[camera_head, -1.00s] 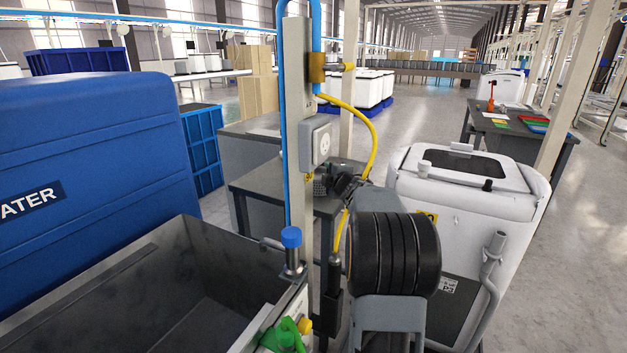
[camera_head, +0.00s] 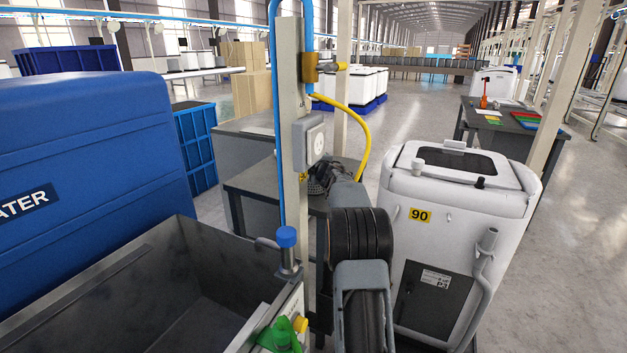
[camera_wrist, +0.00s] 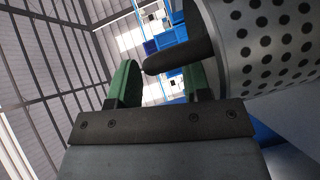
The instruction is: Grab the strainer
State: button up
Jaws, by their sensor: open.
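The strainer (camera_wrist: 268,42) is a perforated metal cup with a black handle (camera_wrist: 182,57), large at the upper right of the wrist view. My gripper (camera_wrist: 161,80) is open, with green pads on both fingers. The handle's rounded end points into the space between the fingers, with a visible gap to the left finger. The cup covers part of the right finger; I cannot tell whether they touch. In the head view, a small perforated part of the strainer (camera_head: 316,186) shows beside the end of my arm, over the grey table (camera_head: 262,182), partly hidden.
A post (camera_head: 291,120) with a socket box (camera_head: 309,140) and yellow cable stands close left of my arm. A metal basin (camera_head: 130,285) and blue water tank (camera_head: 85,150) are at left. A white machine (camera_head: 455,210) stands at right.

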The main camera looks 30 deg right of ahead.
jog(key=shift+w, duration=0.2)
jog(key=shift+c, duration=0.2)
grip_shut()
dwell(0.4)
